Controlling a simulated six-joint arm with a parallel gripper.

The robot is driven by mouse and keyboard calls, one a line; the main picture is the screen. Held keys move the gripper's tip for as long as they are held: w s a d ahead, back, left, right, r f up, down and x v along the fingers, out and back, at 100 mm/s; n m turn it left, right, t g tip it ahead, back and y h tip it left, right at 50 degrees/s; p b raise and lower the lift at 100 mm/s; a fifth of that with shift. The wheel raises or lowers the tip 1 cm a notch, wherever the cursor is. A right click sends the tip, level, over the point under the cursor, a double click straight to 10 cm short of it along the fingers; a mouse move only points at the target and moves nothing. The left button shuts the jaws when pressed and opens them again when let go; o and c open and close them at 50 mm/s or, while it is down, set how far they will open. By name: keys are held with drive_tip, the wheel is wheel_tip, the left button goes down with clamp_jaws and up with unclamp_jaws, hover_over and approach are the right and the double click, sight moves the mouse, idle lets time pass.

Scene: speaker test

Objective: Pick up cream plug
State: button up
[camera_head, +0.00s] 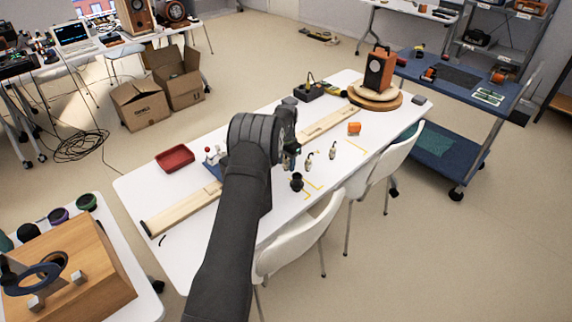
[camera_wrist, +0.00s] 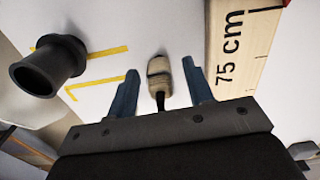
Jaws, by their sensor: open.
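Two small cream plugs with dark tips stand on the white table in the head view, one nearer my gripper (camera_head: 307,162) and one further right (camera_head: 333,151). In the wrist view a cream plug (camera_wrist: 159,72) with a dark stem shows between the two blue-grey fingers of my gripper (camera_wrist: 160,68). The fingers are apart, with a visible gap on each side of the plug. I cannot tell from this view how far above the table the fingertips are. My arm hides part of the table in the head view.
A black flanged cup (camera_wrist: 45,68) stands left of the plug, near yellow tape marks (camera_wrist: 95,85). A wooden measuring board (camera_wrist: 236,45) marked 75 cm lies right. An orange block (camera_head: 354,128), red tray (camera_head: 175,158) and speaker (camera_head: 379,70) are also on the table (camera_head: 137,183).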

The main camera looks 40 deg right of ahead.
sight(288, 159)
clamp_jaws()
drive_tip(key=shift+r, duration=0.1)
drive_tip(key=shift+r, duration=0.55)
drive_tip(key=r, duration=0.1)
drive_tip(key=s+r, duration=0.1)
drive_tip(key=r, duration=0.1)
drive_tip(key=shift+d+r, duration=0.1)
drive_tip(key=shift+r, duration=0.2)
drive_tip(key=s+d+r, duration=0.1)
drive_tip(key=s+r, duration=0.5)
drive_tip(key=s, duration=0.4)
drive_tip(key=shift+s+d+r, duration=0.15)
drive_tip(key=shift+s+d, duration=0.05)
drive_tip(key=shift+s, duration=0.1)
